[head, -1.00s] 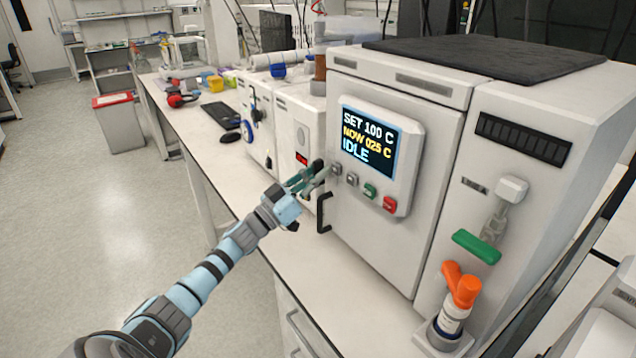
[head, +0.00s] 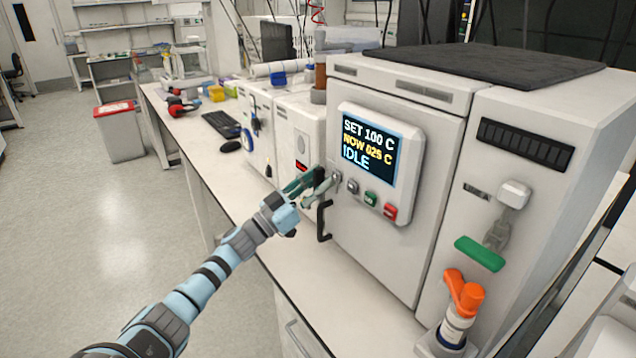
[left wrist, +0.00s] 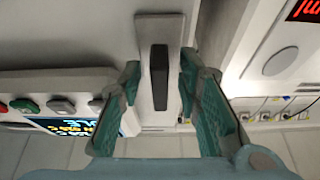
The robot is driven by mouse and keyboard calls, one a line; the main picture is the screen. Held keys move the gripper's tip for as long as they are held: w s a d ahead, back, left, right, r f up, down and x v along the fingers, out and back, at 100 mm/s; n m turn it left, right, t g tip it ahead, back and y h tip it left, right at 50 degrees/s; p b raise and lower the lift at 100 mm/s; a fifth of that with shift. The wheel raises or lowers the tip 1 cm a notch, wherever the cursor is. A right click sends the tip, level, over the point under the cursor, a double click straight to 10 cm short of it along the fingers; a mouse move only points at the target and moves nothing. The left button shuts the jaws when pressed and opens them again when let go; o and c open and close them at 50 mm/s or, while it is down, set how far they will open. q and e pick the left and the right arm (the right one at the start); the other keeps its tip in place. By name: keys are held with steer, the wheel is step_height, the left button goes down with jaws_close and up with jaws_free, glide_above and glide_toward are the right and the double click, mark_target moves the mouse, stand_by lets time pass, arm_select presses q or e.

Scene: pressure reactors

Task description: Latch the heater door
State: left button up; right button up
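The heater (head: 400,225) is a large white box with a lit display reading "SET 100 C, NOW 025 C, IDLE". Its front door looks closed. A black latch lever (head: 318,175) is at the door's left edge, above a black pull handle (head: 323,222). In the left wrist view the lever (left wrist: 160,78) stands upright on a pale plate (left wrist: 160,22). My left gripper (head: 306,188) is at the lever. Its teal fingers, seen in the left wrist view (left wrist: 158,92), are open, one on each side of the lever with gaps. My right gripper is out of view.
The control panel (head: 380,165) with its buttons is just right of my left gripper. A white instrument (head: 300,125) stands close behind it on the bench. To the right are a green-handled lever (head: 480,253) and an orange valve (head: 465,293). The aisle floor (head: 60,240) is clear.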

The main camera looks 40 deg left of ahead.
arm_select(q)
steer(key=v, duration=1.2)
